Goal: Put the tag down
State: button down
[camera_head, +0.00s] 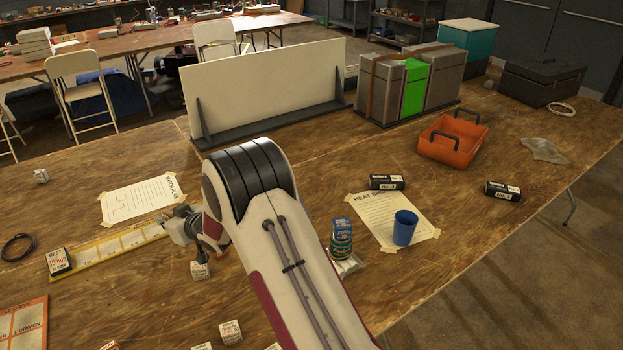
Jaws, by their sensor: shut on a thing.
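My gripper (194,252) is left of the picture's middle, beside the right end of a yellow-edged strip (112,245) lying on the table. It is shut on a small white tag (200,271) with dark print, which shows just below the fingers. My wrist hides much of the grip, and I cannot tell whether the tag touches the table. Another tag (58,261), white with red print and a dark edge, stands at the strip's left end. More white tags lie near the front edge, one of them (230,331) below my gripper.
A "match plan" sheet (142,198) lies behind the strip, a black cable coil (18,247) to the left. A red-orange board (22,322) is at front left. Right of my arm are stacked tins (341,240), a blue cup (405,228) and an orange tray (452,140). A white panel (265,85) stands behind.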

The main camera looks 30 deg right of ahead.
jog(key=s+d+m+h, duration=0.2)
jog(key=d+m+h, duration=0.55)
jog(key=d, duration=1.35)
jog(key=s+d+f+m+g+h, duration=0.1)
jog(key=s+d+f+m+h, duration=0.1)
jog(key=d, duration=0.4)
jog(key=s+d+f+m+g+h, duration=0.2)
jog(key=s+d+m+h, duration=0.1)
jog(key=s+d, duration=0.4)
jog(key=shift+s+f+h, duration=0.2)
jog(key=shift+f+h, duration=0.05)
jog(key=shift+h, duration=0.5)
jog(key=shift+f+m, duration=0.1)
jog(key=shift+m, duration=0.15)
jog(key=shift+f, duration=3.05)
jog(key=shift+f, duration=1.85)
